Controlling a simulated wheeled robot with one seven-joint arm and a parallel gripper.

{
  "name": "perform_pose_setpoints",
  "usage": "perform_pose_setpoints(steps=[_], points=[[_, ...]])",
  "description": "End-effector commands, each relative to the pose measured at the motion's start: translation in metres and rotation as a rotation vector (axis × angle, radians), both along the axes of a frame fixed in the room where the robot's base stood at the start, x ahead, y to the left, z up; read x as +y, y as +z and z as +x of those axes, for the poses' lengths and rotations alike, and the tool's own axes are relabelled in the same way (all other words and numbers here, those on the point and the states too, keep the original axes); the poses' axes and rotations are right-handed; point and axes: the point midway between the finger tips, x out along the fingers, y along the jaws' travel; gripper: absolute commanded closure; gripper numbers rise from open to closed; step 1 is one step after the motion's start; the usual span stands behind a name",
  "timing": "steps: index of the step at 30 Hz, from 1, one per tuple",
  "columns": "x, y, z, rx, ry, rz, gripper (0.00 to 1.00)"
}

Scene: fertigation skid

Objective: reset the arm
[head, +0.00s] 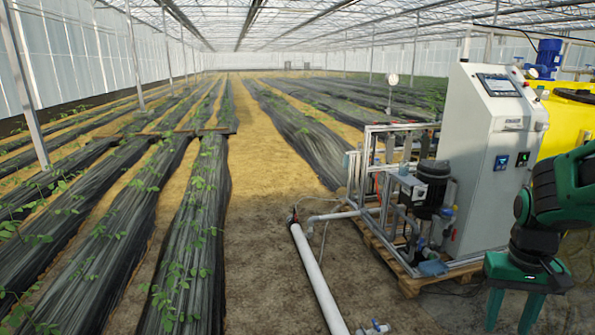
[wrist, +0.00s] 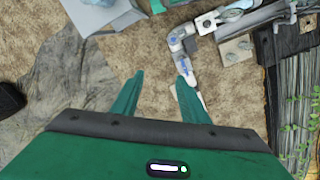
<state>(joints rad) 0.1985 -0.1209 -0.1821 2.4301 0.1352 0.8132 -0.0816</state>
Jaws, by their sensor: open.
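My gripper (head: 513,318) hangs at the lower right of the head view, at the end of my green and black arm. Its green fingers point down in front of the skid, and their lower ends are close to the picture's bottom edge. In the wrist view my gripper (wrist: 159,78) shows two green fingers spread apart with bare ground between them. Nothing is held between them. The upper part of my arm runs out of the head view at the right.
A grey control cabinet (head: 490,130) and a pump skid on a wooden pallet (head: 408,280) stand beside my arm. A yellow tank (head: 567,125) is behind it. A white pipe (head: 318,278) lies on the ground. Sandy ground left of the pipe is clear, with planted rows beyond.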

Motion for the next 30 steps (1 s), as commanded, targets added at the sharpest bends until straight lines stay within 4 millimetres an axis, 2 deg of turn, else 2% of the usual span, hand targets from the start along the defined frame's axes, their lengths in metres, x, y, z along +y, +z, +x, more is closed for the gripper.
perform_pose_setpoints(steps=[1, 6, 13, 15, 17, 30], points=[[0.003, 0.009, -0.014, -0.009, -0.019, 0.005, 0.59], [0.016, 0.031, -0.060, -0.020, -0.081, 0.032, 0.59], [0.030, 0.044, -0.106, -0.029, -0.142, 0.066, 0.59], [0.033, 0.045, -0.114, -0.028, -0.152, 0.073, 0.59], [0.035, 0.046, -0.118, -0.028, -0.157, 0.076, 0.66], [0.036, 0.046, -0.121, -0.027, -0.160, 0.078, 0.66]])
